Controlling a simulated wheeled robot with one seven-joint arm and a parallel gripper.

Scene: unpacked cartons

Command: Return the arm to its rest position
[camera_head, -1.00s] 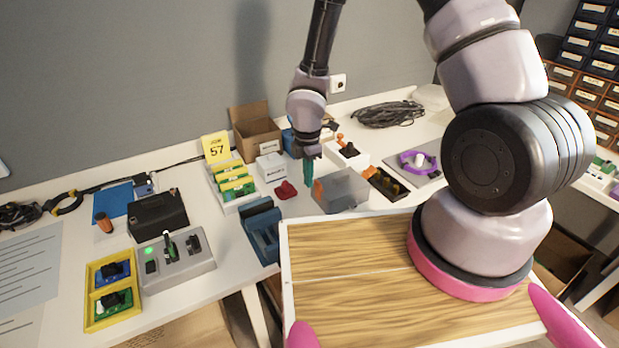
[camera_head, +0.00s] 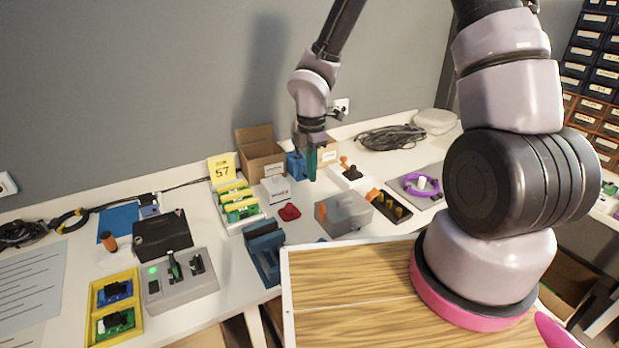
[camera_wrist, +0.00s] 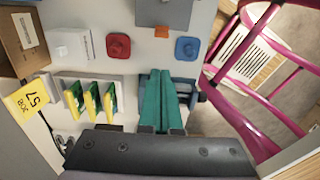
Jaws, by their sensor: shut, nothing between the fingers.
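My gripper (camera_head: 311,163) hangs over the back part of the white table in the head view, its teal fingers pointing down. In the wrist view the teal fingers (camera_wrist: 161,100) lie together with nothing between them. Below and around it in the head view are a red part (camera_head: 289,212), a grey box (camera_head: 345,214) with an orange piece, and a blue vise-like block (camera_head: 264,250). The gripper appears above these things and apart from them.
An open carton (camera_head: 259,153), a yellow sign (camera_head: 221,169) and a rack of green-yellow boards (camera_head: 238,207) stand nearby. A purple ring fixture (camera_head: 421,185) and coiled cable (camera_head: 390,137) are at right. A grey switch box (camera_head: 181,283) and yellow tray (camera_head: 115,306) are at left. Air above the table is clear.

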